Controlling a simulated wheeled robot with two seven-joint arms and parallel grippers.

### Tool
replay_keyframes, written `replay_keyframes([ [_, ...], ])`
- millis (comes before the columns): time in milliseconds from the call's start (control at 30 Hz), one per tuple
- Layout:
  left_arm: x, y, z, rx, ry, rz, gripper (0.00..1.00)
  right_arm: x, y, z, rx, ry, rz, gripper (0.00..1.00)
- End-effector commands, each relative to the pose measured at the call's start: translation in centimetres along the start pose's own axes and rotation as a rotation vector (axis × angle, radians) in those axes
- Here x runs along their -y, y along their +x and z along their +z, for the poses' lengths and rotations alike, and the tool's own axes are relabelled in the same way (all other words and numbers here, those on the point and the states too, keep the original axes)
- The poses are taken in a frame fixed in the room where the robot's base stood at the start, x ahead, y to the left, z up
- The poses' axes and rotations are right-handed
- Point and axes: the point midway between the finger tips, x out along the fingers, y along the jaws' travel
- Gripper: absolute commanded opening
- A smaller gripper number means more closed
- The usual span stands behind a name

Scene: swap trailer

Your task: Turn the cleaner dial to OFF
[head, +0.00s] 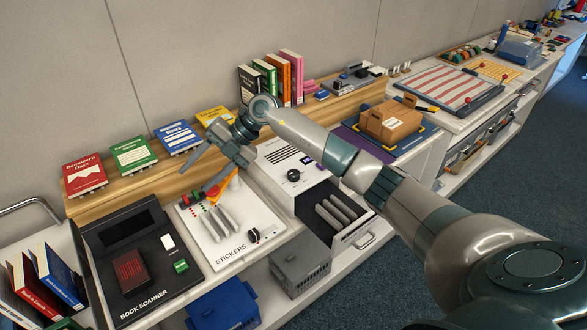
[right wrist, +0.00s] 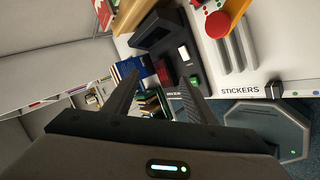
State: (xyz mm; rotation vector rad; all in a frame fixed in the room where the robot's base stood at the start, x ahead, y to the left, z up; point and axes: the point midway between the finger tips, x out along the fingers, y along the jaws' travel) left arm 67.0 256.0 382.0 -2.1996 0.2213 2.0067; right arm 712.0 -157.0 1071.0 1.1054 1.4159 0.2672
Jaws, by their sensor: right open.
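A white machine (head: 275,155) with a black round dial (head: 293,175) on its top panel stands right of the sticker station. Its label and the dial's setting are too small to read, so I cannot confirm it is the cleaner. My right gripper (head: 194,180) is open and empty, above the upper left of the sticker station and left of the dial, apart from it. In the right wrist view, the open jaws (right wrist: 162,78) point towards the book scanner (right wrist: 165,45); the white machine's dial does not show there. My left gripper is not in view.
The sticker station (head: 238,250) has a black knob (head: 253,235) and a red button on an orange-yellow part. An open drawer (head: 335,212) holds grey rollers below the dial. Books line the wooden ledge behind; a cardboard box (head: 390,122) stands right, beyond my right arm.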

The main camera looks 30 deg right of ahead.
Motion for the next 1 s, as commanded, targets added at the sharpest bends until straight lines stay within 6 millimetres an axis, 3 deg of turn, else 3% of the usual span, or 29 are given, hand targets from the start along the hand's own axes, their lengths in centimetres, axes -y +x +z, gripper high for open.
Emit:
replay_keyframes([
  [33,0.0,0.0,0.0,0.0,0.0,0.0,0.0,1.0,-2.1,1.9,0.044,0.017,-0.102,0.51],
  [200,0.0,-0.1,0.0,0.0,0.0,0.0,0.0,5.3,-10.6,7.0,0.2,0.148,-0.436,0.51],
  [400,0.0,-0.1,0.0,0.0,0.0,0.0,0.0,8.3,-20.4,9.4,0.36,0.336,-0.7,0.51],
  [500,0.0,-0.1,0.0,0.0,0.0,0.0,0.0,8.9,-23.2,9.6,0.404,0.396,-0.763,0.51],
  [633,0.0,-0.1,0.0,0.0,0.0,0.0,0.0,9.2,-24.5,9.6,0.424,0.427,-0.795,0.51],
  [1000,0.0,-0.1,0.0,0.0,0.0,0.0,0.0,9.3,-24.4,9.6,0.422,0.426,-0.795,0.51],
])
